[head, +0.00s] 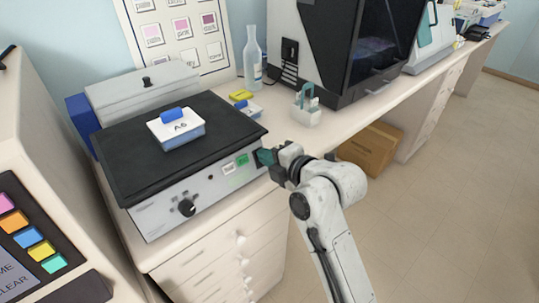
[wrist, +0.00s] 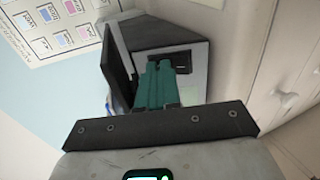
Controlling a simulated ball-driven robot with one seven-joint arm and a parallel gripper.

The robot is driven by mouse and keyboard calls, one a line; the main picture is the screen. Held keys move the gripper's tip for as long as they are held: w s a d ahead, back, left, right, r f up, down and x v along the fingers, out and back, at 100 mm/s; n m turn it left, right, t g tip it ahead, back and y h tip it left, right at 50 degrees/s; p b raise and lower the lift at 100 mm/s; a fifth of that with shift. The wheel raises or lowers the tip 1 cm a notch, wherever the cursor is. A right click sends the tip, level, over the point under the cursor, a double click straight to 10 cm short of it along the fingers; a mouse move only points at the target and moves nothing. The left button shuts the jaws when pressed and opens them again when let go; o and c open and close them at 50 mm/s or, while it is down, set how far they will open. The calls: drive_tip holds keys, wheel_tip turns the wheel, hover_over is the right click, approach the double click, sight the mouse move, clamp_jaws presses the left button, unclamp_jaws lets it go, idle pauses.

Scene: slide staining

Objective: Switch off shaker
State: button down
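The shaker (head: 165,215) is a grey box with a black platform top on the bench. Its front panel has a black knob (head: 187,207), small white and green panels (head: 236,164), and a dark part at the right end. My gripper (head: 265,157) has teal fingers at that right end, partly covering it. In the wrist view, the fingers (wrist: 158,82) lie side by side, shut and empty. They point at the panel beside a dark rectangular switch (wrist: 186,60). The switch's position and any contact cannot be told.
Drawers (head: 225,262) are below.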

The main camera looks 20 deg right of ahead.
drive_tip(key=shift+w+a+r, duration=0.1)
drive_tip(key=shift+w+r+p, duration=0.1)
drive_tip(key=shift+r+p, duration=0.45)
drive_tip(key=shift+r, duration=0.15)
